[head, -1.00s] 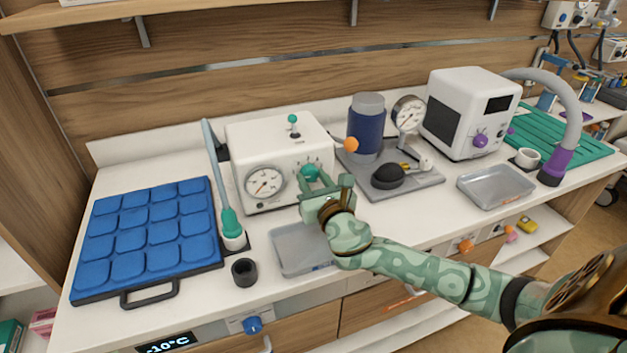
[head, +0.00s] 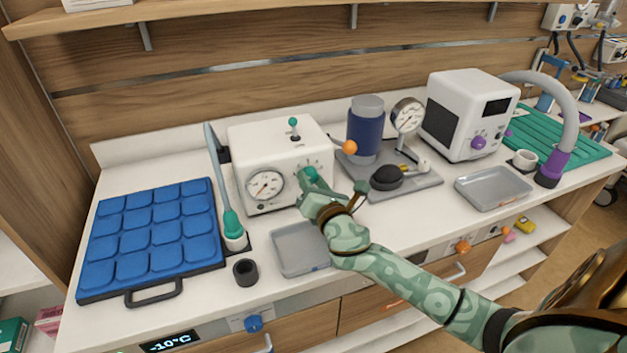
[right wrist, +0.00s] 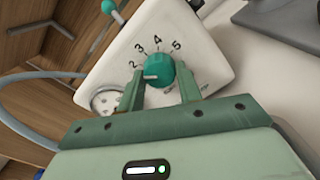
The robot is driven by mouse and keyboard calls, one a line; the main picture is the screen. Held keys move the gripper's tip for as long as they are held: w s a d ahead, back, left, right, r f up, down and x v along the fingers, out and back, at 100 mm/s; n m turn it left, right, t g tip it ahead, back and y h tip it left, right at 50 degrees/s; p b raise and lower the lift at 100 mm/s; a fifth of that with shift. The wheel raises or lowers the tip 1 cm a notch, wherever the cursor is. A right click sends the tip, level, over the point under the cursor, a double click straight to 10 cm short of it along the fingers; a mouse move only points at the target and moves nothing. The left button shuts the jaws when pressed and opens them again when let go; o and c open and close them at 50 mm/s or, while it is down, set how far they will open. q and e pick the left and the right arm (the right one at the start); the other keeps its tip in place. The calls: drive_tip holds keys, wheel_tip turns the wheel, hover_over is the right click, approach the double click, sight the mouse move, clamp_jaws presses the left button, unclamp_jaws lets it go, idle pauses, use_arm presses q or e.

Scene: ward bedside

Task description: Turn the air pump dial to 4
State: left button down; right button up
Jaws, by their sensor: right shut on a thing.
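The air pump (head: 280,140) is a white box with a round gauge (head: 265,186) and a small teal lever on top, at the back of the counter. Its teal dial (right wrist: 159,66) has numbers around it; 2, 3, 4 and 5 show in the right wrist view. The dial's white mark points left, just below the 2. My right gripper (right wrist: 161,78) is shut on the dial, one finger on each side. In the head view the right gripper (head: 317,186) partly covers the dial (head: 310,173). My left gripper is not in view.
A grey tray (head: 298,262) lies below the gripper, with a dark cup (head: 245,272) to its left. A blue padded mat (head: 150,235) fills the left. A blue canister (head: 366,135) and gauge stand (head: 430,178) are right of the pump. An orange ball (head: 349,147) sits close by.

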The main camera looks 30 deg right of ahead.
drive_tip(key=m, duration=0.4)
drive_tip(key=shift+m+p, duration=0.3)
drive_tip(key=m, duration=0.4)
drive_tip(key=shift+m+p, duration=0.3)
drive_tip(key=shift+p, duration=0.05)
drive_tip(key=m+p, duration=0.1)
drive_tip(key=m, duration=0.3)
drive_tip(key=shift+r, duration=0.1)
drive_tip(key=shift+m+p, duration=0.9)
drive_tip(key=shift+m, duration=1.2)
drive_tip(key=o, duration=1)
